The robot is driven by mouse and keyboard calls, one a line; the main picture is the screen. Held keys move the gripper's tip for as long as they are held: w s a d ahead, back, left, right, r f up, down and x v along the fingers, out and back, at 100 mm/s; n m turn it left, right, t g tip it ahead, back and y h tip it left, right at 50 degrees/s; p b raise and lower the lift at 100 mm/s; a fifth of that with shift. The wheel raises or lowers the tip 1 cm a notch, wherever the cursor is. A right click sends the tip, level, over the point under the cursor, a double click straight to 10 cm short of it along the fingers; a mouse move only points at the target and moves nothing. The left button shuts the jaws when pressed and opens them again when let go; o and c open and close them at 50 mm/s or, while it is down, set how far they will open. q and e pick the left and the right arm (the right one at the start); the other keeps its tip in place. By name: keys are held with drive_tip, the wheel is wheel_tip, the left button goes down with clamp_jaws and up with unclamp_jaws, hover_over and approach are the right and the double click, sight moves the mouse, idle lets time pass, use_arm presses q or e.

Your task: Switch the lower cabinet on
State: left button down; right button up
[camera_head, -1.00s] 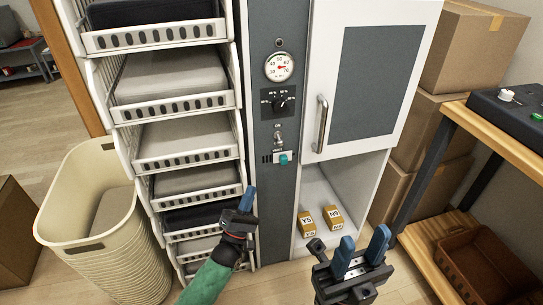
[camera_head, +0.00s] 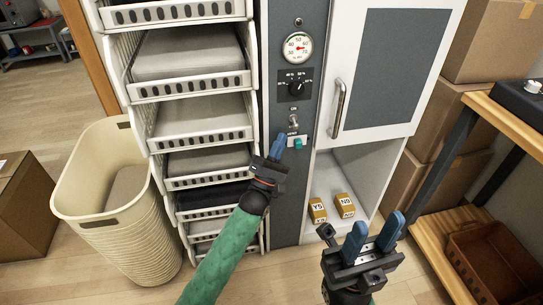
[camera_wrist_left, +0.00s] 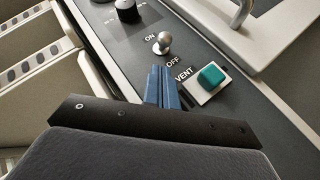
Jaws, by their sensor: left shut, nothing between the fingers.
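The white cabinet (camera_head: 405,80) has a grey control strip (camera_head: 290,190) on its left side. A metal toggle switch (camera_head: 294,121) with ON and OFF labels sits on the strip; it also shows in the left wrist view (camera_wrist_left: 163,43). I cannot tell for sure which way the lever leans. My left gripper (camera_head: 278,148) is shut and empty, its fingertips just below the toggle and left of the teal VENT button (camera_head: 297,143). In the left wrist view the blue fingers (camera_wrist_left: 162,85) appear close to the OFF label; contact is unclear. My right gripper (camera_head: 376,230) is open and empty at lower right.
A gauge (camera_head: 298,46) and a black dial (camera_head: 298,87) sit above the toggle. The door handle (camera_head: 339,108) stands out to the right. Two labelled yellow blocks (camera_head: 318,211) (camera_head: 345,205) lie in the open lower compartment. A rack of trays (camera_head: 200,119) stands left.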

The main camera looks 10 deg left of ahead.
sight(295, 124)
use_arm(q)
drive_tip(key=shift+d+r, duration=0.8)
drive_tip(key=shift+d, duration=0.05)
drive_tip(key=shift+r+y+p, duration=0.1)
drive_tip(key=shift+y+p, duration=0.2)
drive_tip(key=shift+p, duration=0.05)
drive_tip(key=shift+n, duration=0.3)
drive_tip(key=shift+s+p, duration=0.1)
drive_tip(key=shift+p, duration=0.3)
